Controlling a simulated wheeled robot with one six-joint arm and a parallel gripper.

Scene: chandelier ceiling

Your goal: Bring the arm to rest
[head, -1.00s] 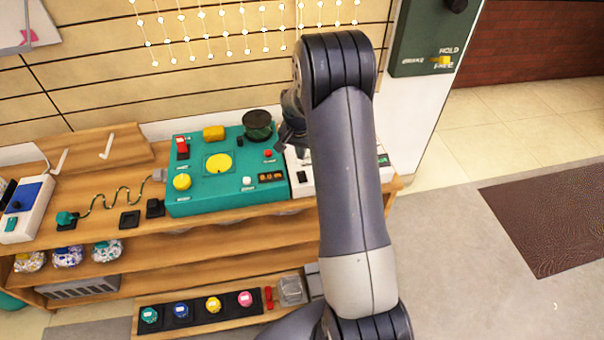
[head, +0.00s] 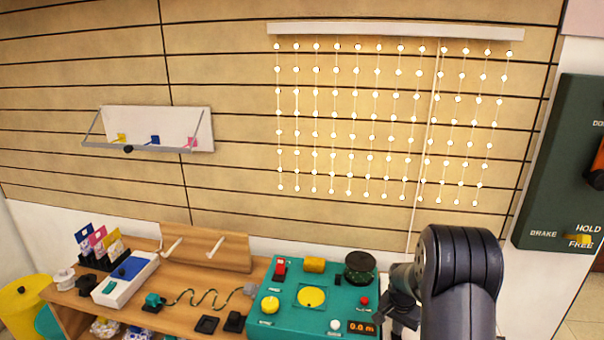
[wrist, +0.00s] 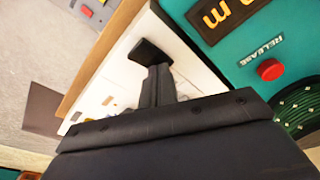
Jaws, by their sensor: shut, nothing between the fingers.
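My arm rises at the lower right of the head view, with its dark elbow at the front. My gripper (head: 402,309) is partly hidden beside the arm, just right of the teal control box (head: 262,322). In the wrist view the gripper (wrist: 155,68) is shut with nothing in it. It hangs over a white panel (wrist: 112,75), beside the teal box (wrist: 225,55) with its red release button (wrist: 270,70). I cannot tell how high it is above the panel.
A wooden bench (head: 205,284) carries the box, a white unit with a blue pad (head: 125,271) and a wavy wire (head: 200,297). Strings of lights (head: 365,125) hang on the wall above. A small wall shelf (head: 150,130) is at left, a dark green brake panel (head: 555,190) at right.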

